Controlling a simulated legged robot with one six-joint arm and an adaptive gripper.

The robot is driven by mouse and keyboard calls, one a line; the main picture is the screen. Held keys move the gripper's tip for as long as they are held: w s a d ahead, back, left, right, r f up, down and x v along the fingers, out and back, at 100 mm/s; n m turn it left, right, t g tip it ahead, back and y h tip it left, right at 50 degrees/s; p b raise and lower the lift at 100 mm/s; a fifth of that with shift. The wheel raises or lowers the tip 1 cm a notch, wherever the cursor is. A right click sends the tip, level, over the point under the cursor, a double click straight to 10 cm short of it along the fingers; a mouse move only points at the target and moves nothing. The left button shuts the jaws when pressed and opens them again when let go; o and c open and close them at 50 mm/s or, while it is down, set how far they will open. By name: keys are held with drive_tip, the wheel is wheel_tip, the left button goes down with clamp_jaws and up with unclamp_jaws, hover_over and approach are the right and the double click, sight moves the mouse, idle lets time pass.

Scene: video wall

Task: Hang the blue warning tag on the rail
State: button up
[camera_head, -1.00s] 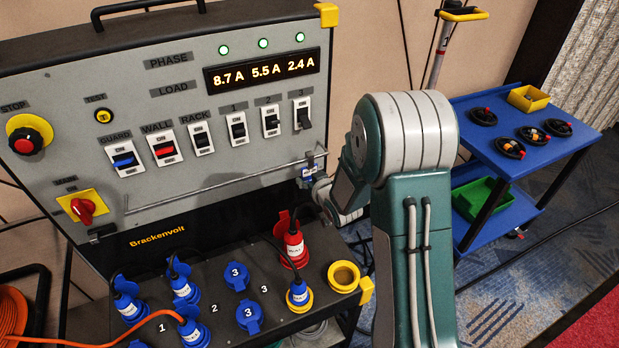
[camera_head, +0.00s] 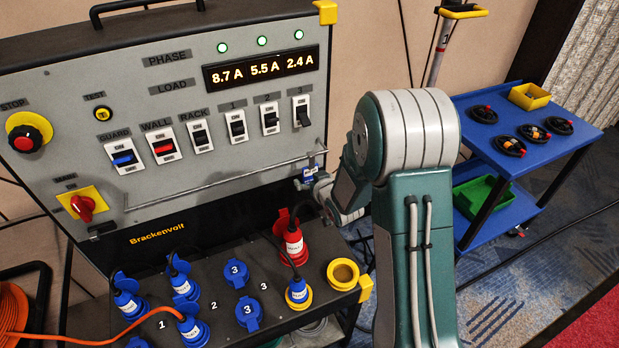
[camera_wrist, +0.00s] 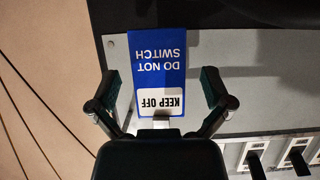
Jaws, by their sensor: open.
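The blue warning tag (camera_head: 310,172) shows small in the head view, just below the right end of the rail (camera_head: 225,182). In the wrist view the tag (camera_wrist: 158,62) appears upside down, reading "DO NOT SWITCH" and "KEEP OFF", with a pale clip piece at its near edge. My gripper (camera_wrist: 163,88) is open, with one finger on each side of the tag and visible gaps to it. The rail (camera_wrist: 270,133) also shows to the right in the wrist view. My gripper hides where the tag meets the rail.
The grey panel (camera_head: 60,130) carries switches and a display (camera_head: 262,68) above the rail. Plugs and sockets, including a red plug (camera_head: 294,243), stand on the ledge below. A blue cart (camera_head: 570,150) stands at the right.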

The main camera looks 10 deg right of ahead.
drive_tip(key=v, duration=1.1)
drive_tip(key=shift+s, duration=0.15)
drive_tip(key=s+d+r+m+g+h, duration=0.1)
drive_tip(key=s+d+r+g+h, duration=0.15)
drive_tip(key=s+r, duration=0.6)
drive_tip(key=s+a+r+g, duration=0.2)
drive_tip(key=s+r, duration=0.2)
drive_tip(key=s, duration=0.3)
drive_tip(key=s+a+r+m+g, duration=0.1)
drive_tip(key=s+a+r+g, duration=0.1)
drive_tip(key=s, duration=0.6)
drive_tip(key=shift+s+a+r+g, duration=0.3)
drive_tip(key=shift+r+g, duration=0.25)
drive_tip(key=shift+r, duration=0.45)
